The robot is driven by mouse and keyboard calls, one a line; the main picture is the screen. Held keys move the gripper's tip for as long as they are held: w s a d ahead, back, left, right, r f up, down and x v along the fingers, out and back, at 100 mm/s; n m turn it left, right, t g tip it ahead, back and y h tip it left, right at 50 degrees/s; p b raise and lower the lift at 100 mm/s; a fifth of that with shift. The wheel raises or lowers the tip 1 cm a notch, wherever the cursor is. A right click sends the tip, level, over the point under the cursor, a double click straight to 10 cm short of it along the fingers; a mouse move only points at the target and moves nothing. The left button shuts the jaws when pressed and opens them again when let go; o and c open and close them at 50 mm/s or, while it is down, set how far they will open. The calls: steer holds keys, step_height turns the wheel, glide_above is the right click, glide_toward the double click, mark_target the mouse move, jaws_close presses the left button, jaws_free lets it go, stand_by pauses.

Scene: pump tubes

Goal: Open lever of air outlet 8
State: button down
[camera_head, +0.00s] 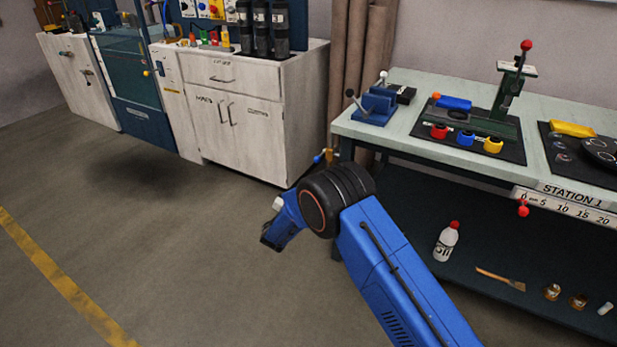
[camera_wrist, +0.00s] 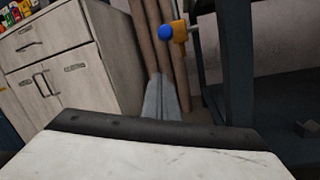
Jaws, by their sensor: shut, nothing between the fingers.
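A small fitting with an orange body (camera_wrist: 180,38) and a round blue end (camera_wrist: 166,32) sticks out beside the dark table leg in the wrist view. It also shows in the head view (camera_head: 320,158), just above my black wrist joint and partly hidden. It looks like an air outlet with a lever, but no number is readable and I cannot tell the lever's position. My gripper (camera_wrist: 158,80) is shut and empty in the wrist view, its grey fingers below the fitting and apart from it in the picture. In the head view my arm hides the fingertips.
The Station 1 workbench (camera_head: 415,150) stands at the right, with a dark lower shelf (camera_head: 410,200) holding a bottle (camera_head: 446,242) and a brush. A pale cabinet (camera_head: 300,110) stands behind on the left. Brown pipes (camera_head: 357,60) run up the wall between. The floor at left is clear.

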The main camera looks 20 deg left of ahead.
mark_target(321, 156)
steer(key=w+r, duration=0.1)
steer(key=w, duration=0.8)
steer(key=shift+s+d+r, duration=0.15)
steer(key=shift+s+r, duration=0.1)
steer(key=shift+r, duration=0.35)
steer(key=shift+s+d+r, duration=0.2)
steer(key=shift+s+r, duration=0.05)
steer(key=shift+r, duration=0.35)
steer(key=shift+s+d+r, duration=0.15)
steer(key=shift+s+r, duration=0.1)
steer(key=shift+r, duration=0.35)
